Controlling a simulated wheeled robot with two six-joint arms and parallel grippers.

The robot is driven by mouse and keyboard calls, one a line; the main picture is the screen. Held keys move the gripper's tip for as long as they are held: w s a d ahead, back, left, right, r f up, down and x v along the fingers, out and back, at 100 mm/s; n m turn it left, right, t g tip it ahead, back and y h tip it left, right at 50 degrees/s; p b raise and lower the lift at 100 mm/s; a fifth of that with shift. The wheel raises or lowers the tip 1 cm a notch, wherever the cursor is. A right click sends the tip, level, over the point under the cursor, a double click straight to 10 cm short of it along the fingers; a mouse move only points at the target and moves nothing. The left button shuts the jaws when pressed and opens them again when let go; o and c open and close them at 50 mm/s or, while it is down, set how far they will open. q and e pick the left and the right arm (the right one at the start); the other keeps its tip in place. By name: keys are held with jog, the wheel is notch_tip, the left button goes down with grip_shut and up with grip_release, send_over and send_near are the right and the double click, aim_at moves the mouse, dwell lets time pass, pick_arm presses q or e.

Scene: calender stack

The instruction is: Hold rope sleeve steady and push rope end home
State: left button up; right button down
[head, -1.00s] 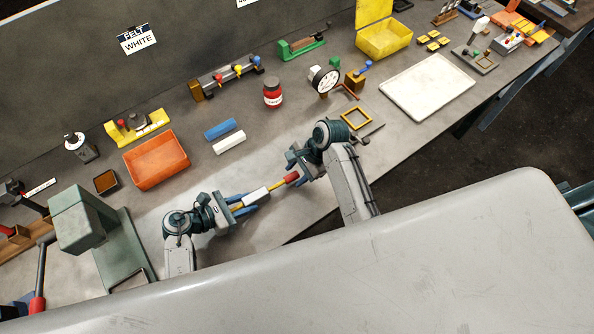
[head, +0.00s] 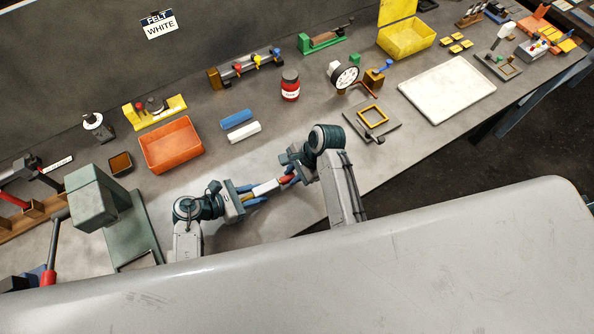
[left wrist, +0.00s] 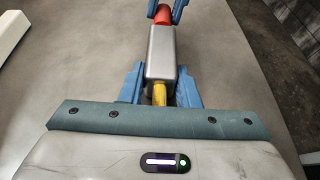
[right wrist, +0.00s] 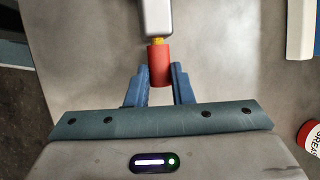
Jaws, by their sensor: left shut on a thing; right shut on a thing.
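The rope sleeve (head: 264,188) is a pale grey block held above the bench between my two grippers. It also shows in the left wrist view (left wrist: 161,52). My left gripper (left wrist: 161,82) is shut on the sleeve's near end, and yellow rope (left wrist: 159,95) comes out between its fingers. My right gripper (right wrist: 160,72) is shut on the red rope end (right wrist: 159,66). A short bit of yellow (right wrist: 157,41) shows between the red end and the sleeve. In the head view the red end (head: 286,181) lines up with the sleeve. The rope inside the sleeve is hidden.
Blue and white bars (head: 244,132) lie behind the grippers, with an orange bin (head: 171,146) to their left. A grease jar (head: 290,86) and a dial gauge (head: 344,76) stand farther back. A green press (head: 110,215) stands left of my left arm.

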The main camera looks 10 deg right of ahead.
pick_arm(q)
jog(key=shift+d, duration=0.15)
pick_arm(e)
jog(key=shift+s+a, duration=0.1)
jog(key=shift+a, duration=0.1)
jog(key=c, duration=1.3)
grip_release()
jog(key=shift+o, duration=0.2)
jog(key=shift+d, duration=0.1)
jog(key=w+v, duration=0.1)
jog(key=v, duration=1)
jog(key=shift+s+r, duration=0.4)
jog(key=shift+r, duration=0.05)
jog(key=shift+d, duration=0.15)
pick_arm(q)
jog(key=o, duration=1.2)
jog(key=shift+c, duration=0.2)
